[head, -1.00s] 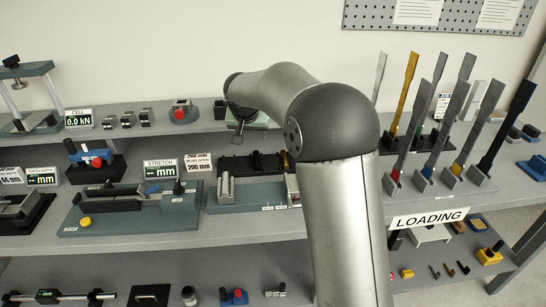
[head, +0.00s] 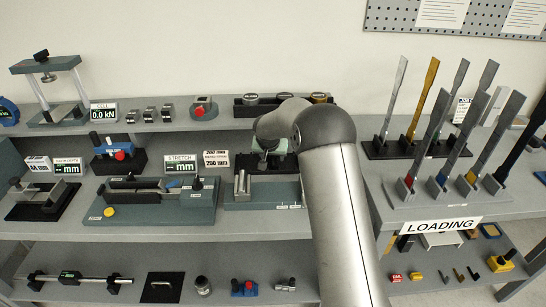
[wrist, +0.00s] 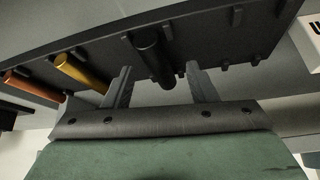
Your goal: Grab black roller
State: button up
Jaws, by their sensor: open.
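The black roller (wrist: 150,50) shows in the wrist view as a dark cylinder on a black rack (wrist: 205,30). My gripper (wrist: 160,86) is open, one finger on each side of the roller's near end, with nothing clamped. I cannot tell whether either finger touches it. In the head view my arm hides the roller, and the wrist end sits over the black rack (head: 285,166) on the middle shelf.
A gold roller (wrist: 80,72) and a copper roller (wrist: 30,87) lie left of the black one, outside the left finger. Small black pegs line the rack. A white sign (wrist: 312,38) stands at the right. The stretch fixture (head: 150,205) is left of the rack.

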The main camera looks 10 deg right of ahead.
jog(key=shift+w+d+f, duration=0.15)
jog(key=shift+w+f, duration=0.2)
jog(key=shift+f, duration=0.2)
grip_shut()
jog(key=shift+r, duration=0.1)
